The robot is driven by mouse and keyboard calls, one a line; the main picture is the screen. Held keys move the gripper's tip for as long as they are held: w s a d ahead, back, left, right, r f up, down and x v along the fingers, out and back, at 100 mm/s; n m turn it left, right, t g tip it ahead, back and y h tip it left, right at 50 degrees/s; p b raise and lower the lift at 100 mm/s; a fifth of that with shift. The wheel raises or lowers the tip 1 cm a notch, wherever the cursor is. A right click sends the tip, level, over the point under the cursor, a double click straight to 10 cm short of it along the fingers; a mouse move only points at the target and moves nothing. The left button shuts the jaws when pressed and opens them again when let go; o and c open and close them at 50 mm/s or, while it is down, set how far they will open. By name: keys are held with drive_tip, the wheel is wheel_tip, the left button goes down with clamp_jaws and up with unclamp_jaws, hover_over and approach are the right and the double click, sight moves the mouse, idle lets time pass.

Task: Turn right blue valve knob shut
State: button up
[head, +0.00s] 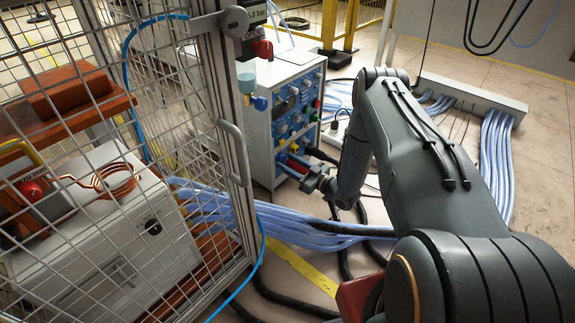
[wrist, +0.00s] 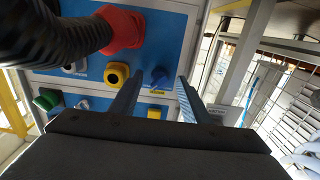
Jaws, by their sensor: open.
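My gripper (wrist: 159,80) is open, with its two fingers reaching to the blue panel of the control cabinet (head: 262,125). A blue knob (wrist: 160,76) shows between the fingertips in the wrist view; I cannot tell whether either finger touches it.
A yellow knob (wrist: 116,73) sits just left of the fingers. A red connector (wrist: 122,29) with a thick black hose (wrist: 55,30) is above left. A wire-mesh cage (head: 150,130) stands left of the cabinet. Pale blue hoses (head: 300,235) lie on the floor.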

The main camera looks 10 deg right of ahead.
drive_tip(key=shift+w+a, duration=0.2)
drive_tip(key=shift+w, duration=0.1)
drive_tip(key=c, duration=1)
drive_tip(key=shift+c, duration=0.2)
drive_tip(key=shift+d+r+n+p, duration=0.1)
drive_tip(key=shift+n+p, duration=5)
drive_tip(key=shift+n, duration=3.9)
